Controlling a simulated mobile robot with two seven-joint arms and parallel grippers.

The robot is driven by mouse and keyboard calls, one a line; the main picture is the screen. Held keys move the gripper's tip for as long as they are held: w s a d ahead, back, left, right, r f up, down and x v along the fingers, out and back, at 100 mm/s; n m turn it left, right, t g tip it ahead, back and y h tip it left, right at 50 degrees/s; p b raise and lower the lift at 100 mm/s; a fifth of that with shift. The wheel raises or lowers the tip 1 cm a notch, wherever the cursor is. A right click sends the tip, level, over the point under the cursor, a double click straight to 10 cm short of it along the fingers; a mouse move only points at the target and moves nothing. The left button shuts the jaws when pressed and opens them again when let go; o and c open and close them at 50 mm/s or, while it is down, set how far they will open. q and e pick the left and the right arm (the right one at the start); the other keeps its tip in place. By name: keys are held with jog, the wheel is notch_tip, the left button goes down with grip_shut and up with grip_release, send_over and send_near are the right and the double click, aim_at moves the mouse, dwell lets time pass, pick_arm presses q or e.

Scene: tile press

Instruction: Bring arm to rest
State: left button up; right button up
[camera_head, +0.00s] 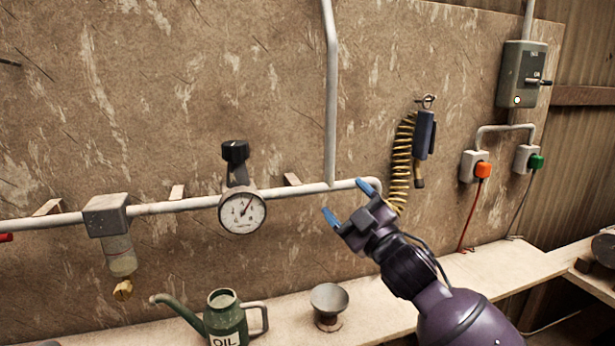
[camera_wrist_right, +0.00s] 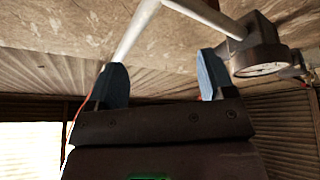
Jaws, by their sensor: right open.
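My right gripper (camera_head: 348,203) is raised in front of the wall board, at the right end of the horizontal pipe. Its two blue fingertips are apart, with nothing seen between them. The right arm comes up from the lower right. My left gripper is not in view.
A pressure gauge (camera_head: 242,212) with a black knob (camera_head: 235,151) sits on the pipe (camera_head: 170,207). A coiled yellow hose (camera_head: 401,165) hangs to the right.

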jog(key=s+d+f+m+g+h, duration=0.1)
jog(key=s+d+f+m+h, duration=0.25)
jog(key=f, duration=0.45)
jog(key=s+d+f+m+h, duration=0.25)
jog(key=d+f, duration=0.25)
jog(key=f, duration=0.3)
jog(key=s+d+f+m+g+h, duration=0.15)
jog(key=s+d+f+m, duration=0.25)
jog(key=f, duration=0.4)
jog(key=s+d+f+m+g+h, duration=0.2)
jog(key=s+d+f, duration=0.2)
jog(key=s+f, duration=0.6)
jog(key=s+d+f+m+g+h, duration=0.2)
jog(key=s+d+f, duration=0.1)
jog(key=s+f, duration=0.6)
jog(key=s, duration=0.3)
jog(key=shift+s+d+f+g+h, duration=0.3)
jog(key=shift+d+f+g+h, duration=0.05)
